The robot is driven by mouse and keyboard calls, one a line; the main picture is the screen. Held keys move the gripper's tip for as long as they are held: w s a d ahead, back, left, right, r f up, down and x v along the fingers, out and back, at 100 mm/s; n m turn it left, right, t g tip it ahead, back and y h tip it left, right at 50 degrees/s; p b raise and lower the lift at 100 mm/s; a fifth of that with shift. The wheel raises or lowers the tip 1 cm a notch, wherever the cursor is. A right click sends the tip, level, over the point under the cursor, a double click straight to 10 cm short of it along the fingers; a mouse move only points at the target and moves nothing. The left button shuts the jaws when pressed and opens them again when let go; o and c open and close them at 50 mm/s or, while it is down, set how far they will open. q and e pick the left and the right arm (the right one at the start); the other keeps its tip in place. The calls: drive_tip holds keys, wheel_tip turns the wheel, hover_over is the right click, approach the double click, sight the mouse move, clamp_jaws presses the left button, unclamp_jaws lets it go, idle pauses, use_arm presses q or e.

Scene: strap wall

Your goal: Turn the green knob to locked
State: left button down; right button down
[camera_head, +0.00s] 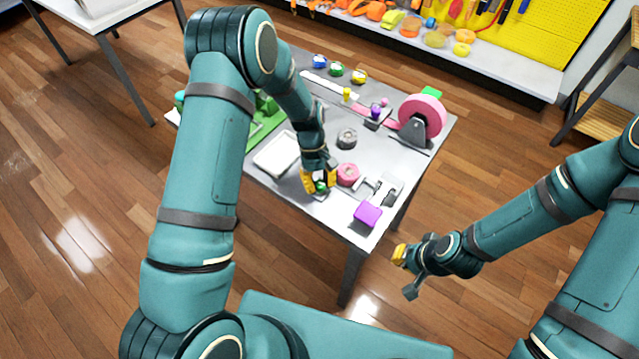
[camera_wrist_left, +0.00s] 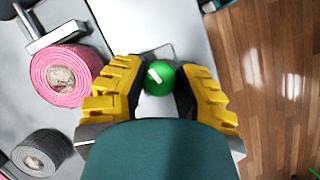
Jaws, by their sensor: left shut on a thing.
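The green knob (camera_head: 321,187) sits near the front edge of the grey table, partly hidden by my left gripper (camera_head: 319,181) in the head view. In the left wrist view the knob (camera_wrist_left: 160,78) is round, with a short white mark on its face pointing toward the upper left. The yellow fingers of my left gripper (camera_wrist_left: 160,92) stand on both sides of the knob and are shut on it. My right gripper (camera_head: 403,271) is off the table at the right, empty, with its fingers apart.
A pink roll (camera_head: 347,174) is close beside my left gripper; a grey roll (camera_head: 346,138) lies behind it. A purple block (camera_head: 367,214) is at the front right corner. A white tray (camera_head: 276,154) lies to the left. A large pink reel (camera_head: 422,117) stands farther back.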

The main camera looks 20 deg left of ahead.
use_arm(q)
drive_tip(key=shift+s+d+f+m+g+y+b, duration=0.1)
drive_tip(key=shift+m+g+y+b, duration=0.1)
drive_tip(key=shift+m, duration=0.45)
drive_tip(key=shift+f+m+g+y+b, duration=0.1)
drive_tip(key=shift+m+g+y, duration=0.1)
drive_tip(key=shift+m, duration=0.45)
drive_tip(key=c, duration=0.7)
unclamp_jaws()
drive_tip(key=shift+r, duration=0.1)
drive_tip(key=shift+o, duration=0.2)
drive_tip(key=v, duration=1.2)
drive_tip(key=shift+s, duration=0.1)
